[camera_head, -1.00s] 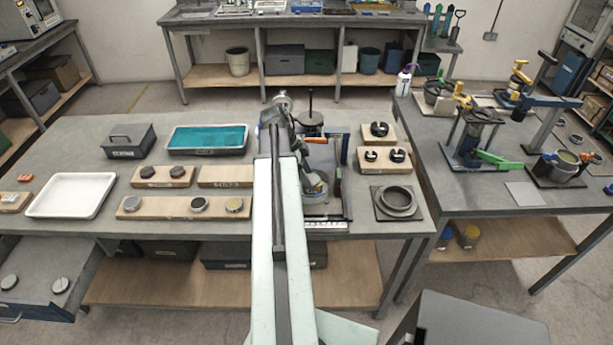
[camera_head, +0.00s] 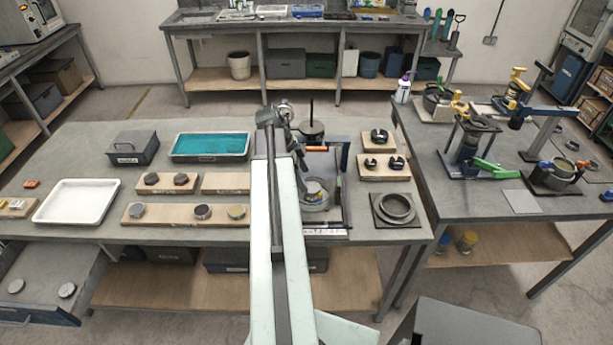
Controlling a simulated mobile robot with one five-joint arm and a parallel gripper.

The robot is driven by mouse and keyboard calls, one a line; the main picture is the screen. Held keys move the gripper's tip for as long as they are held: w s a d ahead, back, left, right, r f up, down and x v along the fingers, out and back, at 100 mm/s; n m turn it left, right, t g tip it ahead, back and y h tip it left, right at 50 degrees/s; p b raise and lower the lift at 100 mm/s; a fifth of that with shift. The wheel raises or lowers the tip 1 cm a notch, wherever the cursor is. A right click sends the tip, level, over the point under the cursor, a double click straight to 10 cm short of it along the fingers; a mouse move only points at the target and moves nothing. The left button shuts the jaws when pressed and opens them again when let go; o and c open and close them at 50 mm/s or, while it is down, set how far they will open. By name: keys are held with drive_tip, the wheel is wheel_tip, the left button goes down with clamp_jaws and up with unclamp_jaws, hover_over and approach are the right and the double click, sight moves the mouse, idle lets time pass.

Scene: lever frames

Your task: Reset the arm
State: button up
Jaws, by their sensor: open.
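My arm reaches forward over the middle bench, and its end bends down in front of a device with a dark frame (camera_head: 346,205). My gripper (camera_head: 303,163) is at this bent end, small and partly hidden by my own arm links; its jaws are open. An orange bar (camera_head: 316,149) shows just right of the gripper. A grey round part with blue and yellow pieces (camera_head: 315,197) sits low in the frame. I cannot tell whether the gripper touches the device. My arm hides the device's left side.
A white tray (camera_head: 77,201), a teal-filled tray (camera_head: 210,146) and wooden boards with round parts (camera_head: 185,214) lie left. A ring on a plate (camera_head: 396,208) and blocks with dark rings (camera_head: 384,166) stand close right. The right bench (camera_head: 470,200) holds lever devices.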

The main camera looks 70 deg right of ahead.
drive_tip(key=p+v, duration=0.2)
drive_tip(key=v, duration=0.2)
drive_tip(key=shift+s, duration=0.1)
drive_tip(key=w+a+f+n+t+h+b, duration=0.2)
drive_tip(key=w+a+n, duration=0.7)
drive_tip(key=w+a, duration=1.85)
drive_tip(key=w+a+f+n+t+y+b, duration=0.1)
drive_tip(key=w+a+f+n, duration=0.1)
drive_tip(key=a+n, duration=0.9)
drive_tip(key=w+a+f+n+t+y, duration=0.1)
drive_tip(key=a+f+n+y, duration=0.1)
drive_tip(key=a+n, duration=1)
drive_tip(key=shift+w+a+y+b, duration=0.3)
drive_tip(key=shift+w+a+b, duration=0.1)
drive_tip(key=shift+a, duration=2.55)
